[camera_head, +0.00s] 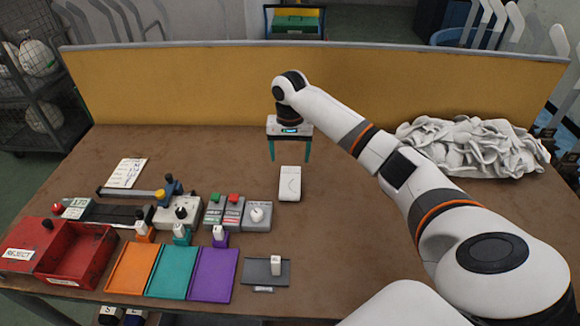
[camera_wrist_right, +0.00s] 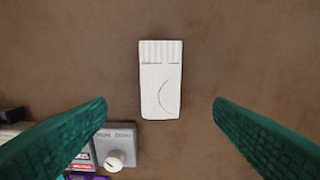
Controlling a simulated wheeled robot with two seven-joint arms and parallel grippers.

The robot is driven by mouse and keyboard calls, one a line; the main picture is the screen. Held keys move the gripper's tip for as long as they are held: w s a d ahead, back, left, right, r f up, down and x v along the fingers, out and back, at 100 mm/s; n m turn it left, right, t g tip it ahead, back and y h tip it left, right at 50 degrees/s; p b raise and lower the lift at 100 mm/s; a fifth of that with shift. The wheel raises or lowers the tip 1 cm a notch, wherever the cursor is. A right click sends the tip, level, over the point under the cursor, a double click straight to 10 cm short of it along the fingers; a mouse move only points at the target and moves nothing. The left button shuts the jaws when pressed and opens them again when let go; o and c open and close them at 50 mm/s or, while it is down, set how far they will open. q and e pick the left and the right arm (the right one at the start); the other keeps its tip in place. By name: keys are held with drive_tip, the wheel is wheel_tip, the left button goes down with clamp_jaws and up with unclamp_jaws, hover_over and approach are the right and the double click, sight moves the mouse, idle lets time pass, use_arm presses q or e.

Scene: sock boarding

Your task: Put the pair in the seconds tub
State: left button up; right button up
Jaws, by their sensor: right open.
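The pair (camera_head: 289,184), a flat white folded bundle of socks with a ribbed end, lies on the brown table near its middle. In the right wrist view the pair (camera_wrist_right: 160,85) lies between the fingers, with clear table on both sides. My right gripper (camera_head: 289,157) is open and empty, its teal fingers pointing down just behind the pair and apart from it. A red tub (camera_head: 112,236) stands at the table's front left; its open part looks empty. Its left part is covered, with a dark knob and a REJECT label. I read no seconds label. My left gripper is out of view.
A white sock heap (camera_head: 475,145) lies back right. Orange (camera_head: 131,269), teal (camera_head: 172,271) and purple (camera_head: 213,273) mats lie at front, right of the tub. Grey switch boxes (camera_head: 257,217) and a slide device (camera_head: 120,212) stand behind them. A yellow panel (camera_head: 180,85) closes the back.

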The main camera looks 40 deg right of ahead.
sight(290, 181)
drive_tip(key=shift+o, duration=0.3)
drive_tip(key=shift+r, duration=0.5)
drive_tip(key=shift+w+d+r, duration=0.1)
drive_tip(key=shift+w+r, duration=0.1)
drive_tip(key=shift+r, duration=0.25)
wheel_tip(290, 181, down, 12)
drive_tip(key=shift+s+r+p, duration=0.1)
drive_tip(key=shift+s+p, duration=0.05)
drive_tip(key=shift+p, duration=0.35)
drive_tip(key=c, duration=1.1)
wheel_tip(290, 181, up, 10)
drive_tip(key=shift+c, duration=0.2)
drive_tip(key=s+a+r+n, duration=0.1)
drive_tip(key=s+a+n, duration=0.15)
drive_tip(key=a, duration=0.45)
drive_tip(key=s+a+r+n, duration=0.2)
drive_tip(key=s+a, duration=0.2)
drive_tip(key=a, duration=0.2)
drive_tip(key=s+a+n, duration=0.3)
drive_tip(key=s+a, duration=0.5)
drive_tip(key=s, duration=0.4)
drive_tip(key=shift+s+a, duration=0.25)
drive_tip(key=shift+s, duration=0.15)
